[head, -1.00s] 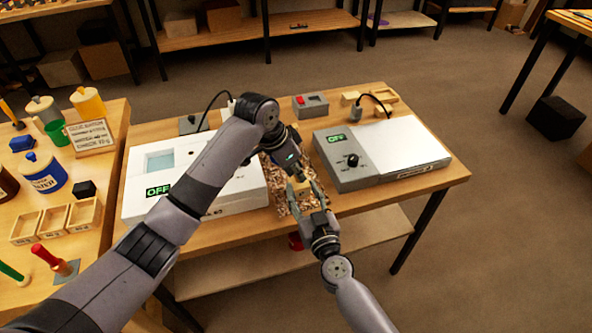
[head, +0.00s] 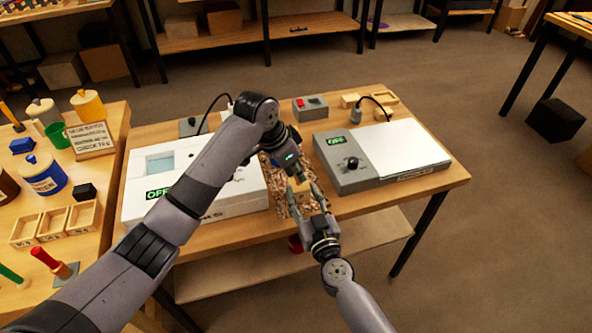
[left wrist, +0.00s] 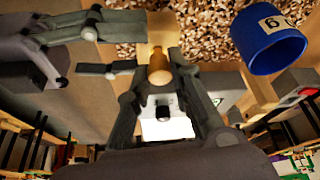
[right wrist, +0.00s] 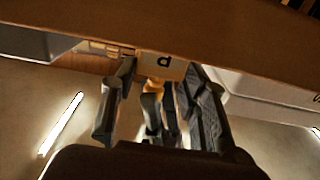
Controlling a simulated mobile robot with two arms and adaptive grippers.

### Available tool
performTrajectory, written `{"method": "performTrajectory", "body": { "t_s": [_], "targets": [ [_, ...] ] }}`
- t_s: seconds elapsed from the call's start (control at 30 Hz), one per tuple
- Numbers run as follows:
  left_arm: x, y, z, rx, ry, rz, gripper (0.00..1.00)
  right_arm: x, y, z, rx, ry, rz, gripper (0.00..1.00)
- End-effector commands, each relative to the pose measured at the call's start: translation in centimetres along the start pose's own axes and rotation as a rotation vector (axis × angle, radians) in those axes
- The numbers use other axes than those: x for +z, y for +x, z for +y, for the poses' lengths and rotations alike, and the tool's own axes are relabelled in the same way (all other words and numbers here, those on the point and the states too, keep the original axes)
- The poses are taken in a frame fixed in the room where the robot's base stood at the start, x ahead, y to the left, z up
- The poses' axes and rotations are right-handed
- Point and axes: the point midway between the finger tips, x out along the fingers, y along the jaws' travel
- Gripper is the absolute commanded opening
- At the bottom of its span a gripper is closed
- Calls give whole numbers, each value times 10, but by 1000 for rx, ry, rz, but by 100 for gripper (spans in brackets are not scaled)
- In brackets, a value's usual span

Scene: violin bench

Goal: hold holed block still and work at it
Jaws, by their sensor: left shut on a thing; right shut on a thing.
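The pale wooden block, marked with a letter, shows in the right wrist view (right wrist: 162,66) between the fingers of my right gripper (right wrist: 158,82). It also shows at the top of the left wrist view (left wrist: 156,28). My left gripper (left wrist: 160,72) is shut on a tan, rounded tool (left wrist: 159,68), whose end is against or very close to the block. In the head view, my left gripper (head: 298,172) and right gripper (head: 304,192) meet over the speckled mat (head: 281,203). The block's hole is not clearly visible, and fingers hide much of the tool.
A white machine reading OFF (head: 235,195) stands left of the mat, and a grey-and-white one (head: 400,152) stands right of it. A blue cup (left wrist: 265,45) with a numbered label is near the mat. A side table (head: 100,215) at left holds jars and small trays.

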Motion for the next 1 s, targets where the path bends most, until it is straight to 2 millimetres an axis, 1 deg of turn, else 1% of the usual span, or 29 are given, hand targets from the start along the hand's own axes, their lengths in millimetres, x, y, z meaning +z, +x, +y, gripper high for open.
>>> {"method": "performTrajectory", "body": {
  "t_s": [0.63, 1.0],
  "targets": [
    [-10, -24, 0, -1, 0, 2, 0, 1, 0, 0, 0, -1, -2, 12],
    [-11, -27, 0, 0, 0, 1, 0, 1, 0, 0, 0, -1, -2, 12]
  ]
}}
